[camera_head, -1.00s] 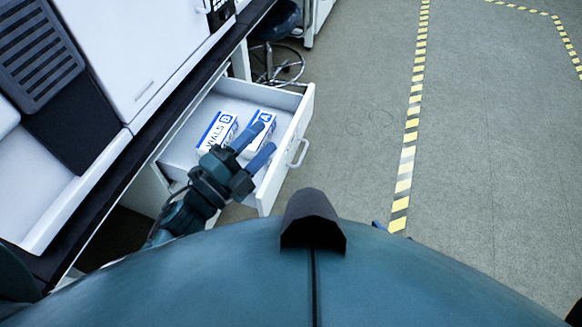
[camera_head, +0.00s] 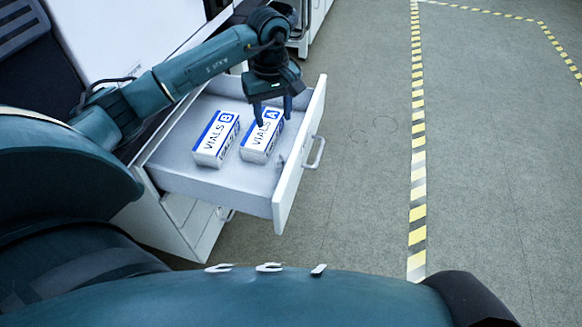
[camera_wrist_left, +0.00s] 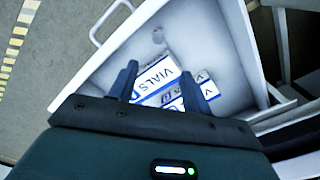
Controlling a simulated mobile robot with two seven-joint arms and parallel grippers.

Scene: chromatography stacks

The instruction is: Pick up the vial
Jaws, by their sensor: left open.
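My left gripper (camera_head: 274,116) is open and points down into the open drawer, its fingers over the far end of the box marked A (camera_head: 262,140). This white and blue VIALS box also shows between and beyond the fingers in the left wrist view (camera_wrist_left: 155,78). A second VIALS box, marked B (camera_head: 217,143), lies to its left. A small object (camera_wrist_left: 158,36) lies on the drawer floor near its front in the left wrist view; it is too small to tell if it is a vial. No vial is clearly visible. My right gripper is not in view.
The white drawer (camera_head: 230,182) is pulled out of the bench, its handle (camera_head: 316,152) at the right. Its walls surround the boxes. Open grey floor with yellow-black tape (camera_head: 417,190) lies to the right.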

